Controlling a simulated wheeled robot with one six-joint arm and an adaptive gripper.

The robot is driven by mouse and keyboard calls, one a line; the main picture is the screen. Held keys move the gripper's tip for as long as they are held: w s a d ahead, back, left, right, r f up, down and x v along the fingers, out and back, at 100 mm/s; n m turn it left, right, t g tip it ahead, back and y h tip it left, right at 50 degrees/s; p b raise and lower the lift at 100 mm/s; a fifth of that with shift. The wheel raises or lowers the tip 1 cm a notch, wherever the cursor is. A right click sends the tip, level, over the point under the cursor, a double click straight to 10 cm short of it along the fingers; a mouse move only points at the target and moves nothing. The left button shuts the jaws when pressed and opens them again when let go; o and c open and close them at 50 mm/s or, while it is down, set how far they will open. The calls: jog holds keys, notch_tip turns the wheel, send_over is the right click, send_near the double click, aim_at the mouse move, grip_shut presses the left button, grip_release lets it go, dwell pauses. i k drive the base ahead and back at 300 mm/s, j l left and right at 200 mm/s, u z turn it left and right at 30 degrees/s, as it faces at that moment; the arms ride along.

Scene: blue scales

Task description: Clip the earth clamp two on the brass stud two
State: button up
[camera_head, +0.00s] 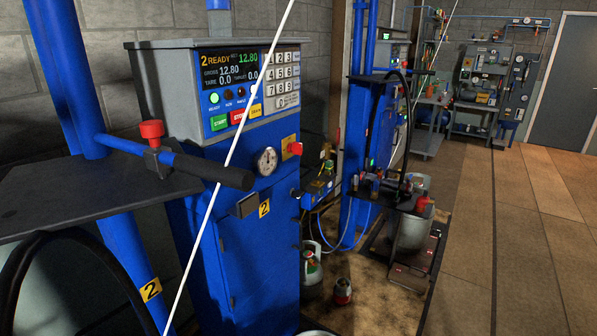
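I cannot surely make out earth clamp two or brass stud two. A small dark block with a pale face (247,205) sits on the front of the blue cabinet (256,262), beside a yellow label "2" (264,208). I cannot tell whether it is the clamp or a holder. No brass stud shows clearly on the cabinet front. My gripper is not in view.
A grey display panel (237,91) tops the cabinet, with a gauge (266,161) below. A blue bar with a black handle (213,171) juts out at left above a dark shelf (90,195). Cylinders stand on the floor. Open floor (520,250) lies right.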

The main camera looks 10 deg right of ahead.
aim_at(330, 167)
jog(key=i+l+u, duration=0.1)
jog(key=l+u, duration=0.75)
jog(key=u, duration=0.15)
jog(key=l+u, duration=0.1)
jog(key=l, duration=0.55)
jog(key=l+u, duration=0.1)
jog(key=l, duration=0.6)
jog(key=k+l+u, duration=0.15)
jog(key=l, duration=0.5)
jog(key=l+u, duration=0.1)
jog(key=l, duration=0.55)
jog(key=k+l, duration=0.1)
jog(key=l, duration=0.35)
jog(key=k+l, duration=0.15)
jog(key=l, duration=0.25)
